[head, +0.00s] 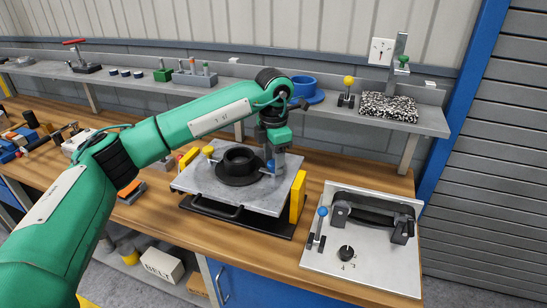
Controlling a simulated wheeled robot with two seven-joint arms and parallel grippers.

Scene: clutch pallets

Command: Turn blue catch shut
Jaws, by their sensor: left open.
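A grey pallet plate (215,184) stands on the wooden bench and carries a black round clutch part (238,168). A catch with a yellow knob (208,150) is at the plate's back left. A catch with a blue knob (270,165) is at its right side, partly covered by my left gripper. My left gripper (275,165) points down at the blue catch, open. Whether the fingers touch the knob cannot be told. My right gripper is not in view.
Yellow blocks (298,196) flank the pallet.

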